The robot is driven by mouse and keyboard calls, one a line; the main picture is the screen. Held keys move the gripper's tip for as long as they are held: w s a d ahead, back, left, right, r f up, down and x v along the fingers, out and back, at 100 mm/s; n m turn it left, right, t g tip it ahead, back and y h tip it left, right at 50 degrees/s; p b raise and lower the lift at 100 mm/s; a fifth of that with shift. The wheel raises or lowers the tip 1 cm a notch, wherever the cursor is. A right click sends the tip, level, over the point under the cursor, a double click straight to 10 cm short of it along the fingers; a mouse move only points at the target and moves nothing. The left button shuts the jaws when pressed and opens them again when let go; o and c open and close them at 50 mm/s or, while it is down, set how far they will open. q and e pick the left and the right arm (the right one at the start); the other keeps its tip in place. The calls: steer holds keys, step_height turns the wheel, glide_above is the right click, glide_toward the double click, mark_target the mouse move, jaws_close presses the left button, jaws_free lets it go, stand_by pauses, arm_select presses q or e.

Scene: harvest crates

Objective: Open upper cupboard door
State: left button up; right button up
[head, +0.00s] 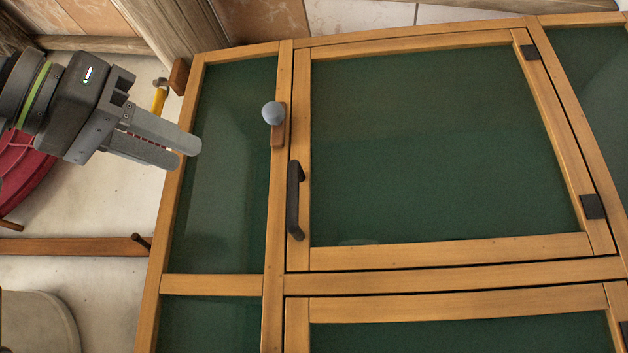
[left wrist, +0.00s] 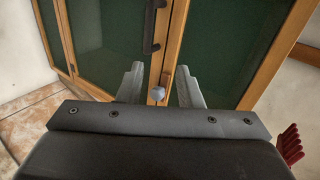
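The upper cupboard door (head: 440,253) has a wooden frame around a dark green panel and looks shut. Its black bar handle (head: 295,200) is on the left side; it also shows at the top of the left wrist view (left wrist: 152,28). A grey round knob (head: 272,113) on a small wooden latch piece (head: 278,136) sits on the frame post beside the door. My left gripper (head: 187,153) is open and empty, left of the knob and apart from it. In the left wrist view the knob (left wrist: 157,93) appears between the fingers. My right gripper is not in view.
A lower door (head: 450,305) of the same make lies below. Black hinges (head: 592,207) are on the upper door's right side. At left are a red round object (head: 22,165), a yellow-handled tool (head: 160,97) and a wooden rail with a peg (head: 75,247). Tiled floor shows in the wrist view.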

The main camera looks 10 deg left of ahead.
arm_select(q)
steer(key=s, duration=0.1)
steer(key=m+p, duration=0.1)
steer(key=p, duration=0.7)
glide_toward(289, 188)
steer(key=x, duration=0.9)
steer(key=shift+w+d+r, duration=0.15)
steer(key=shift+w, duration=0.1)
steer(key=shift+w+d+p, duration=0.3)
steer(key=shift+w+d, duration=0.1)
steer(key=shift+w, duration=0.1)
steer(key=shift+a, duration=0.1)
steer(key=shift+c, duration=0.2)
jaws_close()
